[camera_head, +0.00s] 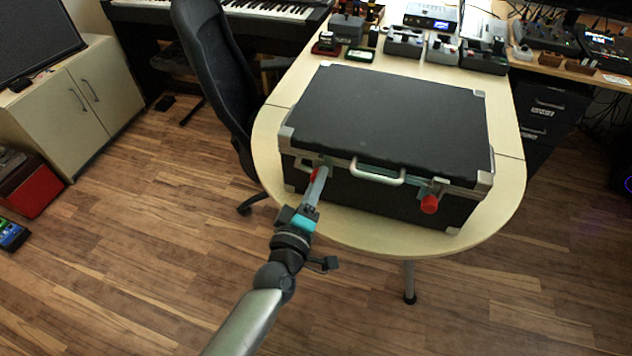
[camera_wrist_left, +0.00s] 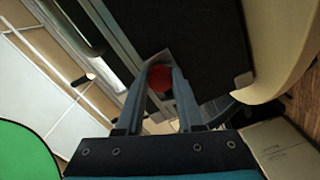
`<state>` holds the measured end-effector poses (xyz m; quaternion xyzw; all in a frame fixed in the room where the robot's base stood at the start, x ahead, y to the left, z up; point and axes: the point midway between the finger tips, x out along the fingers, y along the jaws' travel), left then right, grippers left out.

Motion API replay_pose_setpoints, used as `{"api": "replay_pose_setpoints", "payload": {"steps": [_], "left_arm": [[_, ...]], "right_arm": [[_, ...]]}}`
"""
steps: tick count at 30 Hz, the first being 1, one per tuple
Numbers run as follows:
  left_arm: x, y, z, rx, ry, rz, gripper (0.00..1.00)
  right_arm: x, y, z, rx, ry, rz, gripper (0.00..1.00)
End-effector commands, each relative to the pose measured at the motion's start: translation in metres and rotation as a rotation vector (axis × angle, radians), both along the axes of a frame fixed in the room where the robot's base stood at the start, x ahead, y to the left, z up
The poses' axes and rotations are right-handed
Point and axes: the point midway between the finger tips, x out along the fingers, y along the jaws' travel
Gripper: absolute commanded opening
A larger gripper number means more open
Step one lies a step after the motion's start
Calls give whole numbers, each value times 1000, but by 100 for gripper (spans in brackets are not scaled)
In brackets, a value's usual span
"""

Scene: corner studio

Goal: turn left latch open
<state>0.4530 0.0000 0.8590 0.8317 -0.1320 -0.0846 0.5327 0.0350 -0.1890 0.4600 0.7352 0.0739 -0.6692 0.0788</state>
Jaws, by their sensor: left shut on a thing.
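A black case (camera_head: 395,115) with metal corners and a front handle (camera_head: 378,174) lies closed on the table. Its right latch has a red knob (camera_head: 430,204). My left gripper (camera_head: 321,172) is at the left latch on the case's front and is shut on that latch's red knob. In the left wrist view the red knob (camera_wrist_left: 160,78) sits between the two fingers (camera_wrist_left: 157,80). In the head view the fingers mostly hide the left latch, so its turn angle cannot be told. My right gripper is not in view.
The case stands on a light wood table (camera_head: 505,205) with a rounded front end. A black office chair (camera_head: 215,70) stands close at the left of the table. Several small devices (camera_head: 405,42) are at the back. The floor in front is clear.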

Motion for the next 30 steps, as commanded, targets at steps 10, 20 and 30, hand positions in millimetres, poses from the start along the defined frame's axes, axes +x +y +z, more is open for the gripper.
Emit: {"api": "replay_pose_setpoints", "payload": {"steps": [10,20,30], "left_arm": [[1,0,2,-63,16,1,0],[1,1,2,-63,16,1,0],[1,0,1,-62,17,1,67]], "right_arm": [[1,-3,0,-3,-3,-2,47],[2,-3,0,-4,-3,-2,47],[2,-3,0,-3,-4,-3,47]]}}
